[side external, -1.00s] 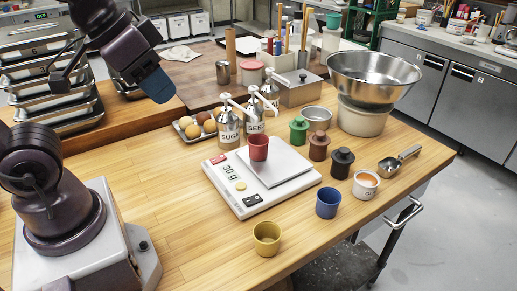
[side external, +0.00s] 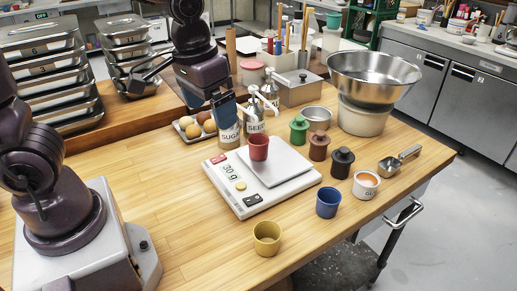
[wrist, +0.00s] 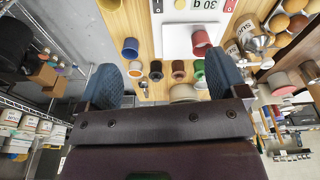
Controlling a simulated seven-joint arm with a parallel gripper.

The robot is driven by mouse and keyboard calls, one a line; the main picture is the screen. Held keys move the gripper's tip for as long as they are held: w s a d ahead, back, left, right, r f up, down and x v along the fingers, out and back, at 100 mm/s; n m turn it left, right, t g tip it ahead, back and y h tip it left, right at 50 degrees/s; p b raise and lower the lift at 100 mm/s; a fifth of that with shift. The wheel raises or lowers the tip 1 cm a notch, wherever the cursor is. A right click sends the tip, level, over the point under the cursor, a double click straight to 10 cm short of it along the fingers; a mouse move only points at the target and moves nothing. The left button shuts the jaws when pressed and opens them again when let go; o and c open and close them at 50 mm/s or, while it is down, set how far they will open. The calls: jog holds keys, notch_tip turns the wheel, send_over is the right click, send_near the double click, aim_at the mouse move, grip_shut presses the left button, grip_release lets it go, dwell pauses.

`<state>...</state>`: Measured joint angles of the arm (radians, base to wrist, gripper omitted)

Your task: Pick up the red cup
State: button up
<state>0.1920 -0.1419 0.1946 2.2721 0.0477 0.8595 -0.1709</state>
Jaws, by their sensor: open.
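The red cup (side external: 258,147) stands upright on the plate of the white kitchen scale (side external: 250,205), whose display reads 30 g. In the wrist view the red cup (wrist: 201,42) shows beyond my fingers, on the scale plate (wrist: 186,50). My gripper (side external: 210,108) is above the back left of the scale, near the pump bottles, apart from the cup and higher than it. In the wrist view its two blue fingers (wrist: 165,85) are spread wide with nothing between them.
Two pump bottles (side external: 254,120) stand just behind the scale. Weights, including a green one (side external: 298,130) and a black one (side external: 342,162), stand to its right. A blue cup (side external: 328,202) and a yellow cup (side external: 267,238) stand in front. Open wood lies left of the scale.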

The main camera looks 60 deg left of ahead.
jog(key=w+a+f+n+g+y, duration=0.1)
jog(key=w+a+f+n+y, duration=0.25)
jog(key=w+f+n, duration=0.4)
jog(key=n+t, duration=0.1)
jog(key=n, duration=0.3)
send_near(259, 137)
jog(key=shift+n+y, duration=0.25)
jog(key=f, duration=0.7)
jog(key=shift+s+a+f, duration=0.1)
jog(key=shift+a+f, duration=0.2)
jog(key=shift+a, duration=0.05)
jog(key=c, duration=1.1)
jog(key=shift+r, duration=0.15)
